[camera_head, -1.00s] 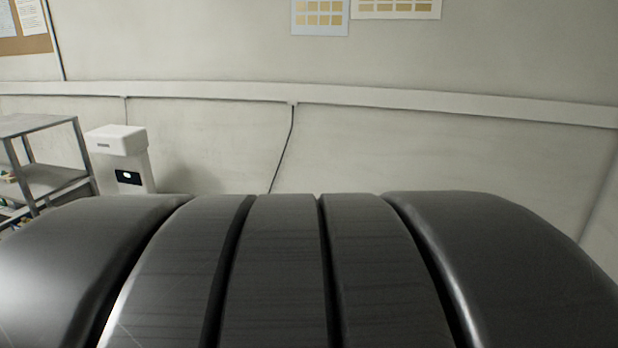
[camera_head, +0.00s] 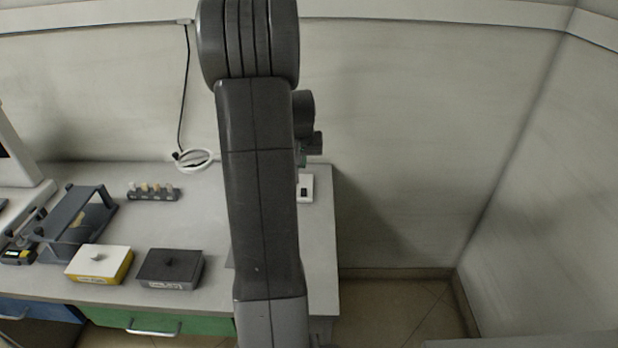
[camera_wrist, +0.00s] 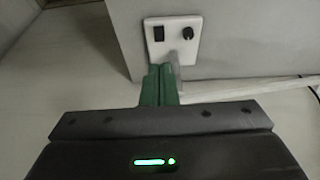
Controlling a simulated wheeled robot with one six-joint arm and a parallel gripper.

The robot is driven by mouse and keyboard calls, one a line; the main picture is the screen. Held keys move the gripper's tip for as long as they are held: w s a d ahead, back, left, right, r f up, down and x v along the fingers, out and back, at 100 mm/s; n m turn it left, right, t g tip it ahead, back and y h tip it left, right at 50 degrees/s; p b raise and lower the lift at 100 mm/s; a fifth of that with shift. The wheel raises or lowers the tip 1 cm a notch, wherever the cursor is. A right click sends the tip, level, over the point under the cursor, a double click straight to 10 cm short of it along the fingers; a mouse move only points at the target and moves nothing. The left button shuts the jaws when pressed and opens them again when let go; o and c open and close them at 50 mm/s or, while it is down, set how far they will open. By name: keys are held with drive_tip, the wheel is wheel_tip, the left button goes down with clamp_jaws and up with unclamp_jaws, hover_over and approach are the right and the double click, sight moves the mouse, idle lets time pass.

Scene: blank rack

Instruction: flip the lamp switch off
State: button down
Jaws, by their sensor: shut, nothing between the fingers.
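A white switch plate (camera_wrist: 173,46) shows at the top of the wrist view. It carries a black rocker switch (camera_wrist: 159,34) on the left and a round black knob (camera_wrist: 188,33) on the right. My gripper (camera_wrist: 160,68) has its green fingers shut together with nothing between them. The fingertips appear just below the plate's lower edge in the picture; I cannot tell whether they touch it. In the head view the plate (camera_head: 308,187) lies at the bench's back right, partly behind my arm, with a bit of my gripper (camera_head: 302,161) just above it. No lamp is clearly visible.
The grey bench top (camera_head: 215,215) holds a white-lidded yellow box (camera_head: 98,265), a dark box (camera_head: 171,268), a small rack (camera_head: 153,193), a dark frame (camera_head: 78,222) and a coiled white cable (camera_head: 195,160). Walls stand behind and right; the floor right of the bench is clear.

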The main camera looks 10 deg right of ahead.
drive_tip(key=w, duration=0.1)
drive_tip(key=w+d, duration=0.1)
drive_tip(key=shift+w+f, duration=0.3)
drive_tip(key=shift+f, duration=0.05)
drive_tip(key=shift+f, duration=0.1)
drive_tip(key=p+x, duration=0.1)
drive_tip(key=x, duration=0.7)
drive_tip(key=p+x, duration=0.1)
drive_tip(key=x, duration=0.3)
drive_tip(key=shift+s+f+p, duration=0.2)
drive_tip(key=shift+f+p, duration=0.15)
drive_tip(key=shift+f, duration=0.15)
drive_tip(key=shift+w+f, duration=0.1)
drive_tip(key=shift+f, duration=0.4)
